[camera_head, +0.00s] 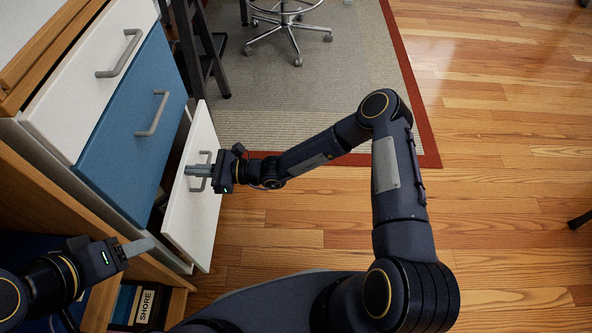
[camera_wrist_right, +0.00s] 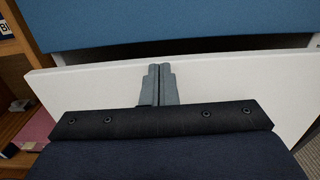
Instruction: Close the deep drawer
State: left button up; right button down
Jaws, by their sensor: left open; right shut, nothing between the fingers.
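The deep drawer (camera_head: 203,224) is the lowest one, with a white front and a grey bar handle. It stands pulled out, with a dark gap between it and the cabinet. My right gripper (camera_head: 187,171) is shut and empty, in front of the drawer's handle, its tips near the top edge of the front. In the right wrist view the shut fingers (camera_wrist_right: 160,69) overlap the white front (camera_wrist_right: 100,82); whether they touch it I cannot tell. My left gripper (camera_head: 146,245) is open and empty, left of the drawer, above the shelf area.
Above the deep drawer are a blue drawer (camera_head: 128,135) and a white drawer (camera_head: 90,80), both flush with the cabinet. Books (camera_head: 135,305) stand on a low wooden shelf at lower left. A wheeled chair (camera_head: 290,28) stands on the rug (camera_head: 340,80).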

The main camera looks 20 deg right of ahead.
aim_at(179, 170)
jog(key=x, duration=0.4)
jog(key=shift+w+a, duration=0.15)
jog(key=shift+a, duration=0.2)
pick_arm(q)
jog(key=shift+d, duration=0.15)
pick_arm(e)
jog(key=shift+w+a+r, duration=0.1)
jog(key=shift+a, duration=0.1)
jog(key=shift+r, duration=0.1)
pick_arm(q)
jog(key=shift+r, duration=0.1)
pick_arm(e)
jog(key=p+v, duration=0.1)
jog(key=v, duration=0.5)
pick_arm(q)
jog(key=r, duration=0.1)
jog(key=s+r+p, duration=0.1)
jog(key=d+r+p, duration=0.1)
jog(key=shift+s+d, duration=0.1)
jog(key=shift+s, duration=0.15)
pick_arm(e)
jog(key=v, duration=0.8)
jog(key=shift+d, duration=0.2)
